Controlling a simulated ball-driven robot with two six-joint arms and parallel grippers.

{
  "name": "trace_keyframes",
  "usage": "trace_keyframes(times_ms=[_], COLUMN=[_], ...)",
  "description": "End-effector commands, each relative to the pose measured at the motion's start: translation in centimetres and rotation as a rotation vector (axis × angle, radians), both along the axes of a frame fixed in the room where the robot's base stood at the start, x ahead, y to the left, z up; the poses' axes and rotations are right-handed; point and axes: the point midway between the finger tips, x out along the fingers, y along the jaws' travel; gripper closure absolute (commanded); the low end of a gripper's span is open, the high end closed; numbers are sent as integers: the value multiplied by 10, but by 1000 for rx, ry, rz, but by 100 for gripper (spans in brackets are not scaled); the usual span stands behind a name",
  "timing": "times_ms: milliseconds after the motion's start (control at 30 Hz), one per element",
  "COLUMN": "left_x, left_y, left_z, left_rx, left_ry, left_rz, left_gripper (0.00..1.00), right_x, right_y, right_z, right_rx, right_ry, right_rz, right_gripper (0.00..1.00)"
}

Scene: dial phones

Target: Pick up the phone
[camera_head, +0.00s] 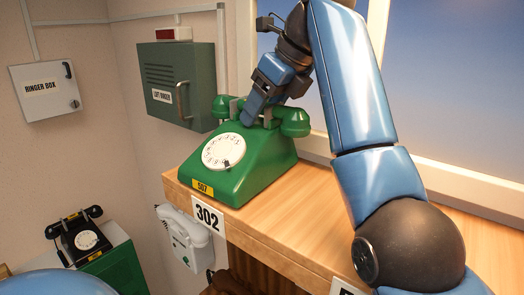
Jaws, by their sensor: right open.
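A green dial phone (245,172) with a white dial and a yellow 507 label sits on the wooden shelf (300,215). Its green handset (294,122) lies across the top on the cradle. My right gripper (250,115) reaches down from above at the middle of the handset, its blue finger in front of the handset. The gripper is open, and part of the handset and the other finger are hidden. My left gripper is not in view.
A white phone (186,240) hangs below the shelf's 302 label. A ringer box (45,90) and a green cabinet (176,85) are on the walls. Shelf space right of the phone is clear.

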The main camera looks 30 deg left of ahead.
Motion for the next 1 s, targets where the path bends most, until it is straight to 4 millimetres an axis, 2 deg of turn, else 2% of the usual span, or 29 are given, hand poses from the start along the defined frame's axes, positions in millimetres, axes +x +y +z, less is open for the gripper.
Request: trace_keyframes(times_ms=[100, 500, 1000], left_x=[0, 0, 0], left_y=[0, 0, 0], left_z=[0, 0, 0], left_rx=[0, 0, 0], left_ry=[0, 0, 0], left_rz=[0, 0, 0], left_gripper=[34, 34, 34], right_x=[0, 0, 0], right_y=[0, 0, 0], right_z=[1, 2, 4], right_rx=[2, 4, 8], right_ry=[-1, -3, -5], right_rz=[1, 0, 1], right_gripper=[40, 100, 100])
